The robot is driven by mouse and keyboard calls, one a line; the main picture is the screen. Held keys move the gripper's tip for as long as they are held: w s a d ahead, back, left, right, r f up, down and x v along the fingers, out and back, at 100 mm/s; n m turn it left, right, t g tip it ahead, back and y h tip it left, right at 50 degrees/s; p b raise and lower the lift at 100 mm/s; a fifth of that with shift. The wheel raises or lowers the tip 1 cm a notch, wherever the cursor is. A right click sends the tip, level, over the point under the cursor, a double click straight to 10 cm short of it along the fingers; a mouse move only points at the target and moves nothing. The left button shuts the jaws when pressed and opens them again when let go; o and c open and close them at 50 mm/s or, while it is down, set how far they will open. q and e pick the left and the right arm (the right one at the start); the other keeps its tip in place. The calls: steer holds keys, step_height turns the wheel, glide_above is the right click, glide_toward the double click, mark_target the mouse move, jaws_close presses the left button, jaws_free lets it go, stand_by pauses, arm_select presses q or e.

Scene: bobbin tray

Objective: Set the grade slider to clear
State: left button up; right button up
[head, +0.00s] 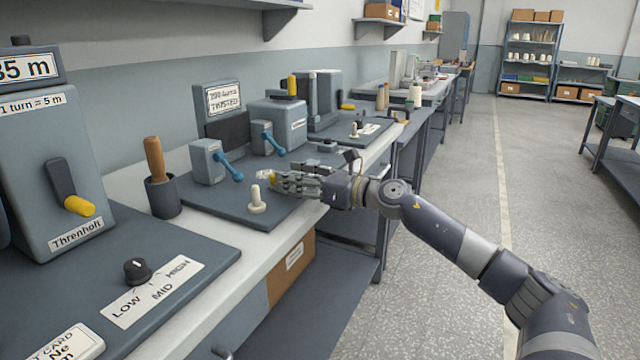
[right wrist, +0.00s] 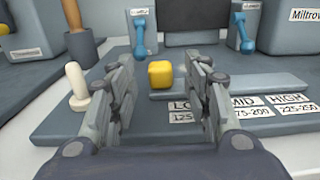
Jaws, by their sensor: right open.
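A small yellow block-shaped knob (right wrist: 160,75) sits at the left end of a light strip on the dark board, above a label strip (right wrist: 245,106) reading LOW, MID and HIGH. I read no "clear" marking in either view. In the head view only a little of the yellow knob (head: 273,176) shows beside my fingertips. My right gripper (head: 281,182) is low over the board. In the right wrist view its fingers (right wrist: 165,82) are open, and the knob appears in the gap between them; contact cannot be told. My left gripper is out of view.
A cream peg (head: 257,201) stands left of the gripper. Behind are grey boxes with blue levers (head: 230,170) and a sign reading TWISTED (head: 225,98). A wooden-handled tool (head: 154,158) stands in a cup. A black dial (head: 137,270) is on the nearer board. The aisle is clear.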

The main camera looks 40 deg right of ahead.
steer(key=v, duration=0.7)
stand_by(0.3)
stand_by(0.5)
